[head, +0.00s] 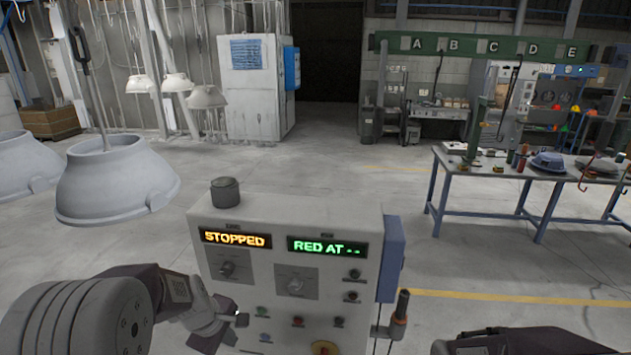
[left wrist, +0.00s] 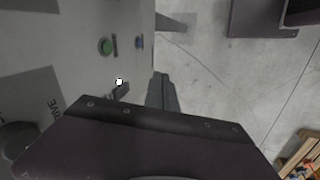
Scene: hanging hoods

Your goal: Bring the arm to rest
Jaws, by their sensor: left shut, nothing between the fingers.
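My left arm reaches in from the lower left in the head view. Its gripper (head: 238,320) is shut and empty, in front of the lower left of a grey control box (head: 300,225). I cannot tell whether it touches the box. In the left wrist view the fingers (left wrist: 160,85) show beside the box face with a green button (left wrist: 106,46) and a blue one (left wrist: 139,41). My right arm (head: 540,341) shows only in part at the lower right edge; its fingers are out of view.
The box displays (head: 235,238) read "STOPPED" and "RED AT --". A lever with an orange collar (head: 400,310) stands at its right side. Large grey hoods hang at left, the nearest one (head: 115,180) close to the box. A workbench (head: 500,175) stands at right, with open floor between.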

